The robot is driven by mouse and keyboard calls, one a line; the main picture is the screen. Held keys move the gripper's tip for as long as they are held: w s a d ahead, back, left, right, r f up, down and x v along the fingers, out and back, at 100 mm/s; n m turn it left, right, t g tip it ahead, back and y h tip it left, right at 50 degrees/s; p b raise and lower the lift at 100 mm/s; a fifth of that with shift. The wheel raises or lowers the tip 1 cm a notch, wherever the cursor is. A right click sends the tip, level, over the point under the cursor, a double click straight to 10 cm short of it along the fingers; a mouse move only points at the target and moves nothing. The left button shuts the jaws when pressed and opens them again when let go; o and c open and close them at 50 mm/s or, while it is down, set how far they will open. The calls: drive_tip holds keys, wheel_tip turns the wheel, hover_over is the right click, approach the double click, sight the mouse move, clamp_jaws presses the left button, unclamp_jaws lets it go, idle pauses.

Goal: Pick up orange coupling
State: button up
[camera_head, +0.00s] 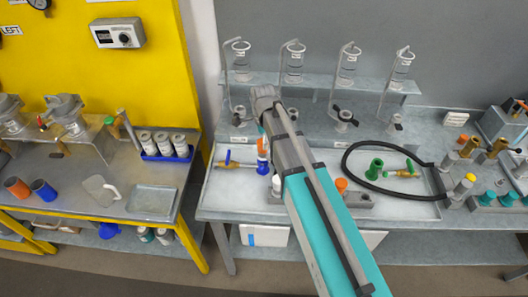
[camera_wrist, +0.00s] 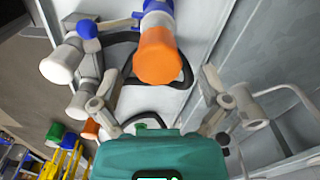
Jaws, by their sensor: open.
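The orange coupling (camera_wrist: 157,56) shows large in the wrist view, joined in line with a white and blue piece (camera_wrist: 158,16). In the head view, a sliver of orange (camera_head: 262,143) with white and blue parts shows beside my arm on the right bench; the arm hides the rest. My gripper (camera_wrist: 160,84) is open, with one finger on each side of the picture and the orange coupling between and beyond them. I see no finger touching it. In the head view the gripper's fingers are hidden behind my arm.
A metal tray (camera_head: 410,213) holds a black hose loop, a green fitting (camera_head: 375,169) and brass valves. Glass cylinders stand on a shelf behind. A grey fixture with a blue knob (camera_wrist: 88,29) is close left of the coupling in the wrist view. Another orange cylinder (camera_head: 17,187) is on the left bench.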

sight(263, 152)
drive_tip(key=shift+f, duration=0.15)
drive_tip(key=shift+s+a+f+b, duration=0.15)
drive_tip(key=shift+f+b, duration=2.3)
drive_tip(key=shift+b, duration=0.15)
drive_tip(key=c, duration=1.2)
